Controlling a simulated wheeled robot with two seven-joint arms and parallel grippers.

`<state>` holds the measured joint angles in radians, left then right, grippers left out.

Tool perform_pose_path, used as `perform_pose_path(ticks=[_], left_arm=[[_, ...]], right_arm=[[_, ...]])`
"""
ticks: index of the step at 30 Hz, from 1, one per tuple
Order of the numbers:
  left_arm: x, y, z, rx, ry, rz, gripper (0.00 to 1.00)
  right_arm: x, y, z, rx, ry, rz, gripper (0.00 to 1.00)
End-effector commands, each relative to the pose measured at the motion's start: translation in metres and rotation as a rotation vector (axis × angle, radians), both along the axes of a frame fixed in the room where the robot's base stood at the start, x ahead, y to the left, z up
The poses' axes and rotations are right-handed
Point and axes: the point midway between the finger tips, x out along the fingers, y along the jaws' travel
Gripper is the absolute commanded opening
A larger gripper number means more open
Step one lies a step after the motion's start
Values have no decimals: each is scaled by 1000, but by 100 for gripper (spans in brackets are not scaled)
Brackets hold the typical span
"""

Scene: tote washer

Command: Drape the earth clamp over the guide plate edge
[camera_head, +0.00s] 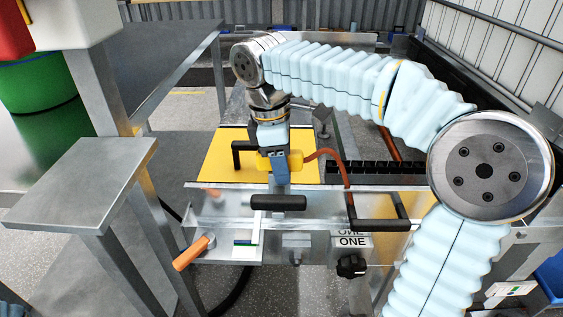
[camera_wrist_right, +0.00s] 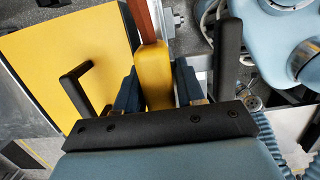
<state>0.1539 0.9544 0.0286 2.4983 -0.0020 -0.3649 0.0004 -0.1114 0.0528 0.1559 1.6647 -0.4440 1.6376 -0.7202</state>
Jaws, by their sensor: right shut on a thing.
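My right gripper (camera_head: 279,172) is shut on the earth clamp (camera_head: 294,161), a yellow body with a red-orange cable leading off to the right. In the right wrist view the clamp (camera_wrist_right: 153,78) sits between the two dark blue fingers of the gripper (camera_wrist_right: 157,85). In the head view the clamp is over the front part of the yellow panel, close to a long metal plate edge (camera_head: 215,186), which seems to be the guide plate. I cannot tell whether the clamp touches that edge. The fingers hide part of it. My left gripper is not in view.
The yellow panel (camera_head: 218,160) lies behind the edge. An orange-handled lever (camera_head: 192,254) sticks out at front left. A grey table (camera_head: 85,185) stands left.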

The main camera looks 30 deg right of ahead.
Motion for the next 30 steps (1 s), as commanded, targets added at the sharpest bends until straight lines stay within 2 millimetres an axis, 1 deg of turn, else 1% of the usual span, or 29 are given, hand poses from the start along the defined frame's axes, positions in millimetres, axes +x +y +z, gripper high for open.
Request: perform_pose_path(ticks=[9,18,30], left_arm=[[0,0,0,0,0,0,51],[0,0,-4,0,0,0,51],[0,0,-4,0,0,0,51]], right_arm=[[0,0,0,0,-1,0,0],[0,0,-10,0,0,0,0],[0,0,-10,0,-1,0,0]])
